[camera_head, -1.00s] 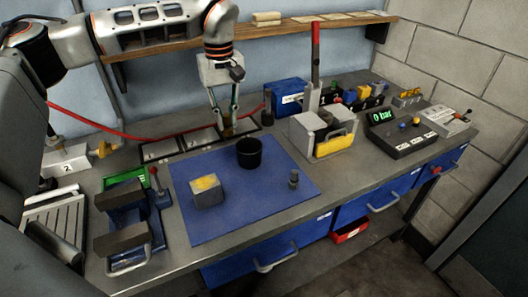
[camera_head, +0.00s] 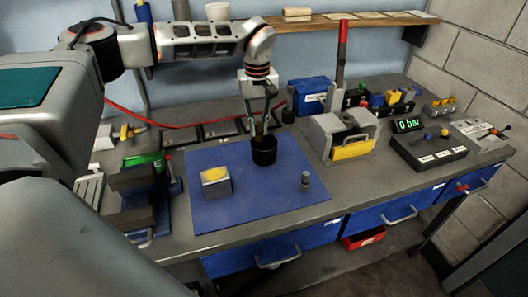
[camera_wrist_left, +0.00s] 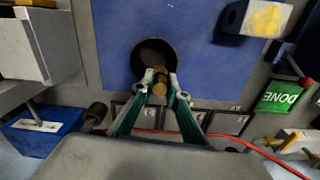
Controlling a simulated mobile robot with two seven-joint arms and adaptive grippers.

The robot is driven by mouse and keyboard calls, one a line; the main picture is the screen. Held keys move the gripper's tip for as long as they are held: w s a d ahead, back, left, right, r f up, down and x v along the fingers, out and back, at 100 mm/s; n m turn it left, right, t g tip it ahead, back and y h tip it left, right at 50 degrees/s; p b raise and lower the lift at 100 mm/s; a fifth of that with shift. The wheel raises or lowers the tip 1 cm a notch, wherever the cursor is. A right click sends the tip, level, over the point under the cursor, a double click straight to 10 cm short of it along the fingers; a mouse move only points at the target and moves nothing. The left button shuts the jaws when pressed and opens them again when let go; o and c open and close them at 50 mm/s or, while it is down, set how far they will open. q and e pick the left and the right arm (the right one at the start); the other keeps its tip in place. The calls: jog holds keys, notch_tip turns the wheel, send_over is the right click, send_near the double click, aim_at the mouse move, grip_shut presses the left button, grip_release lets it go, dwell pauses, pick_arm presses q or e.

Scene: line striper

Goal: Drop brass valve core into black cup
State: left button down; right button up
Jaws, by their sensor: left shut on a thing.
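The black cup (camera_head: 264,156) stands upright on the blue mat (camera_head: 235,213), near the mat's back edge. My left gripper (camera_head: 260,128) points down over the cup's mouth. In the left wrist view, my left gripper (camera_wrist_left: 160,90) is shut on the brass valve core (camera_wrist_left: 160,78), held between the fingertips. There the core overlaps the near rim of the dark cup opening (camera_wrist_left: 150,55). I cannot tell whether its lower end is inside the cup or just above it. My right gripper is not in view.
A grey block with a yellow top (camera_head: 216,182) and a small grey fitting (camera_head: 305,181) stand on the mat. A grey and yellow fixture (camera_head: 345,138) is right of the mat, a vise (camera_head: 138,200) left of it. A red hose (camera_head: 150,127) runs behind.

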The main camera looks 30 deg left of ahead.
pick_arm(q)
jog(key=shift+f, duration=0.85)
jog(key=c, duration=1.9)
grip_release()
notch_tip(320, 180, up, 12)
jog(key=shift+s+f, duration=0.1)
